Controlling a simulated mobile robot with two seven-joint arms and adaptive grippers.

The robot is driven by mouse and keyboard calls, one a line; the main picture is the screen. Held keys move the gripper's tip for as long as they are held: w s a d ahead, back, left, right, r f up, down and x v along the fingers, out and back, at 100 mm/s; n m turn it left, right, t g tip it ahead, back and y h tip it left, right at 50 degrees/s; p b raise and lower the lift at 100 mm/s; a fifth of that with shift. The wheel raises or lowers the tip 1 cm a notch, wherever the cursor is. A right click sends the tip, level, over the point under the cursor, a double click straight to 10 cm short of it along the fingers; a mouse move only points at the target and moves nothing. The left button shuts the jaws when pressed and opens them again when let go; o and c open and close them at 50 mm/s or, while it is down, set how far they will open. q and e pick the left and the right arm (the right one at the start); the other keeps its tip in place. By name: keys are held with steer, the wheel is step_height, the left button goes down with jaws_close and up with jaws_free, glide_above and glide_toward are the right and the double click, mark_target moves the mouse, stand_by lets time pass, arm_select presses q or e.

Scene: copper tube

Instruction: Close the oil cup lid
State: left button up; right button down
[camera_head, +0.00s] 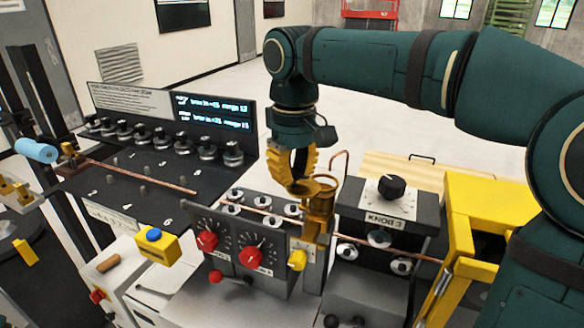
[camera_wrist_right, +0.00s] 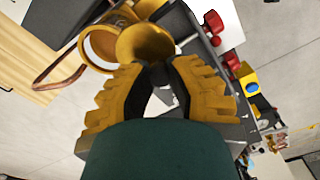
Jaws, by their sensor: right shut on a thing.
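The oil cup (camera_head: 321,205) is a brass cup on a yellow bracket between the knob panels. The brass, round lid (camera_wrist_right: 145,43) stands open beside the mouth in the wrist view. My right gripper (camera_head: 299,180) comes down from above, just left of the cup. Its yellow ribbed fingers (camera_wrist_right: 160,72) are shut on the lid's edge. In the head view the fingers hide much of the lid. My left gripper is not in view.
A panel with red knobs (camera_head: 249,257) stands left of the cup, and a KNOB 3 box (camera_head: 390,205) stands right. A copper tube (camera_head: 140,177) lies across the black bench. A thin bent copper pipe (camera_head: 342,160) rises behind the cup. A yellow frame (camera_head: 487,208) is at right.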

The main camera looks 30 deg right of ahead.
mark_target(321, 187)
steer(key=n, duration=0.1)
steer(key=s+n+p, duration=0.1)
steer(key=n, duration=0.1)
steer(key=shift+d+p, duration=0.3)
steer(key=shift+d, duration=0.1)
steer(key=n, duration=0.1)
steer(key=n+p, duration=0.1)
steer(key=d+n, duration=0.1)
steer(key=shift+s+n+p, duration=0.3)
steer(key=shift+n, duration=0.1)
steer(key=n, duration=0.1)
steer(key=d+n+p, duration=0.1)
steer(key=n, duration=0.1)
steer(key=n+p, duration=0.1)
steer(key=shift+s+d, duration=0.2)
steer(key=shift+d, duration=0.05)
steer(key=shift+d+f+n+p, duration=0.1)
steer(key=shift+d+n+p, duration=0.2)
steer(key=shift+n, duration=0.65)
steer(key=shift+d+n+p, duration=0.3)
steer(key=shift+n, duration=0.65)
steer(key=c, duration=0.8)
jaws_free()
steer(key=shift+w, duration=0.1)
